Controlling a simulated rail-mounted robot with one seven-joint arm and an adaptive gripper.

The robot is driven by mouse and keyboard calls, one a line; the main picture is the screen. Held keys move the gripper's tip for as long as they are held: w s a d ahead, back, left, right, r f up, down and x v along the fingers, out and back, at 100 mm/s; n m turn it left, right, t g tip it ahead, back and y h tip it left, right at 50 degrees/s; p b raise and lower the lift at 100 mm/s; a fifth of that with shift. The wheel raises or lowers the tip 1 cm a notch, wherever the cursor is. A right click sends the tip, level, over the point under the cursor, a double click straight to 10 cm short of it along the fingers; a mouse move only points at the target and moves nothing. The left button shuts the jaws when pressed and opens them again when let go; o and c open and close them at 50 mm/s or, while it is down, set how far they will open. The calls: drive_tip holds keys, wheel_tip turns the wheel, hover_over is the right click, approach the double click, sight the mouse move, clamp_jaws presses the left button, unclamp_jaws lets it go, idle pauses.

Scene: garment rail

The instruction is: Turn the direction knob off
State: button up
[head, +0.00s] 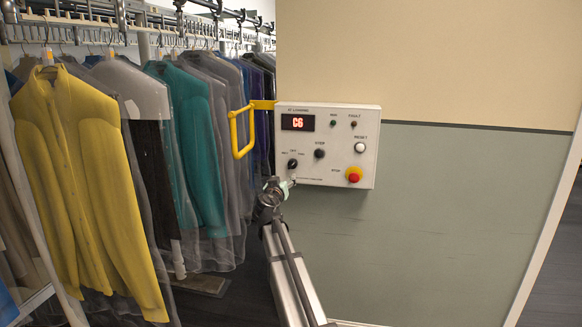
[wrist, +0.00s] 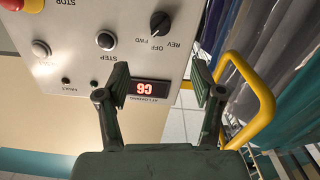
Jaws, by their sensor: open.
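The direction knob (head: 292,164) is a small black rotary knob at the lower left of the white control box (head: 341,180). In the wrist view, the knob (wrist: 160,22) is at the top, with REV, OFF and FWD labels beside it, upside down. My gripper (head: 287,183) is just below the knob in the head view. In the wrist view, my gripper (wrist: 160,85) has its two fingers wide apart and empty. The knob lies beyond the fingertips, not between them.
The box has a lit display reading C6 (head: 298,122), a STEP button (head: 319,153), a white RESET button (head: 360,147) and a red stop button (head: 353,174). A yellow handle (head: 235,135) sticks out left of it. Covered garments (head: 100,185) hang at left.

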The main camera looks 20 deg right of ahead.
sight(291, 166)
drive_tip(key=p+x, duration=0.3)
drive_tip(key=x, duration=1.2)
drive_tip(key=c, duration=1.1)
